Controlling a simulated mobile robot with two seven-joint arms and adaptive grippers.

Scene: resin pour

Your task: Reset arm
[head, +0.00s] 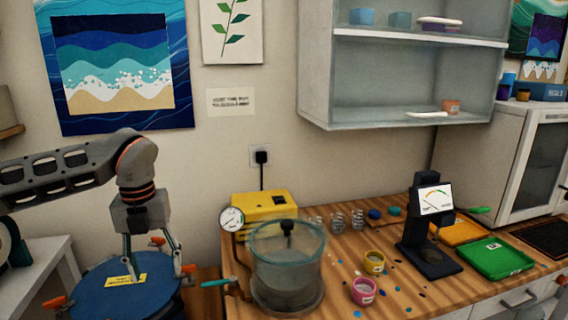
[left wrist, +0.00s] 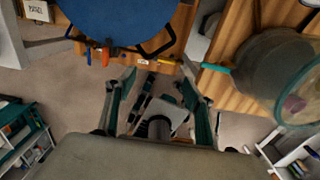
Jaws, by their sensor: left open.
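My left gripper (head: 155,272) is open and empty, pointing down over or just in front of a round blue lid (head: 95,290) with a yellow label. I cannot tell whether the fingers touch it. In the left wrist view the spread fingers (left wrist: 158,78) show with nothing between them, and the blue lid (left wrist: 120,18) lies beyond their tips. My left arm reaches in from the left of the head view. My right gripper is not in view.
A glass vacuum chamber (head: 287,268) with a gauge (head: 232,220) and a yellow pump (head: 264,208) stands right of my gripper. A yellow cup (head: 374,262), a pink cup (head: 363,291), a dark scale stand (head: 428,245) and a green tray (head: 495,259) occupy the wooden bench.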

